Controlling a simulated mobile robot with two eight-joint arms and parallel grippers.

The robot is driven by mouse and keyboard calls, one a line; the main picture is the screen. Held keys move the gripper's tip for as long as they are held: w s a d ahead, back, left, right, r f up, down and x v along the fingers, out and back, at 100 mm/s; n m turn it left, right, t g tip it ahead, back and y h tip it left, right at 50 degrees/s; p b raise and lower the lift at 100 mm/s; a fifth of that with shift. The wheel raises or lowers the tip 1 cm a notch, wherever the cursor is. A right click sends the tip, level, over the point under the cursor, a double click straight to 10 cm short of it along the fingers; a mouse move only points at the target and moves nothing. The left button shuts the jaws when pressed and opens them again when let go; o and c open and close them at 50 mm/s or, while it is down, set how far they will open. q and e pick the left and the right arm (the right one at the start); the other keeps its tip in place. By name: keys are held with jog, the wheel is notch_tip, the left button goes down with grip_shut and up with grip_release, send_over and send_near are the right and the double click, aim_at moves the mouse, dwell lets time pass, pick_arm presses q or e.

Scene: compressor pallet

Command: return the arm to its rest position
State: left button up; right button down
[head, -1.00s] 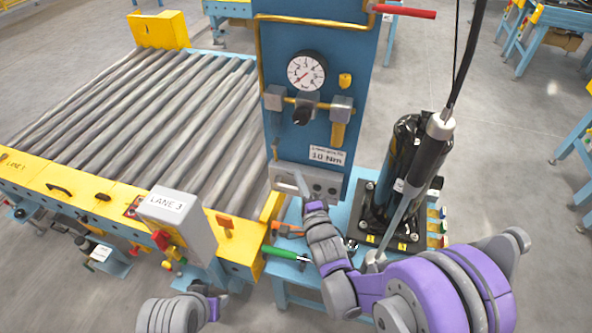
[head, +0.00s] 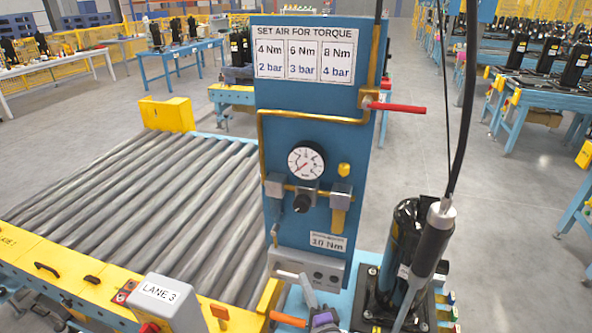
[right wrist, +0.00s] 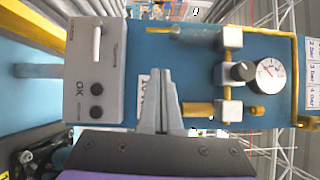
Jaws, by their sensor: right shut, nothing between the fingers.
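My right gripper (head: 306,285) shows at the bottom middle of the head view, with a purple body and grey fingers. It is just in front of the grey box at the foot of the blue panel (head: 262,140). In the right wrist view its fingers (right wrist: 162,80) are together and empty, pointing towards the panel. They overlap a white label there; I cannot tell whether they touch anything. The grey box (right wrist: 95,75) shows a white bar and two dark buttons. Most of my right arm is out of the head view. My left gripper is not in view.
A black cylinder (head: 405,240) stands right of the panel, with a hanging tool (head: 433,240) in front of it. A red lever (head: 395,107) sticks out right of the panel. A roller conveyor (head: 130,190) and the LANE 3 box (head: 160,295) are on the left.

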jog(key=s+d+r+n+g+h+p, duration=0.2)
jog(key=s+d+n+g+h+p, duration=0.15)
jog(key=d, duration=0.25)
jog(key=s+d+n+g+p, duration=0.1)
jog(key=s+d+n+g, duration=0.1)
jog(key=s+n, duration=0.2)
jog(key=s+d+r+n+g+h+p, duration=0.1)
jog(key=s+d+n+g+p, duration=0.1)
jog(key=s, duration=0.7)
jog(key=s+d+r+n+g+p, duration=0.1)
jog(key=s+d+n+g, duration=0.3)
jog(key=s+n, duration=0.2)
jog(key=shift+s+p, duration=0.2)
jog(key=shift+p, duration=0.1)
jog(key=shift+g+h, duration=0.25)
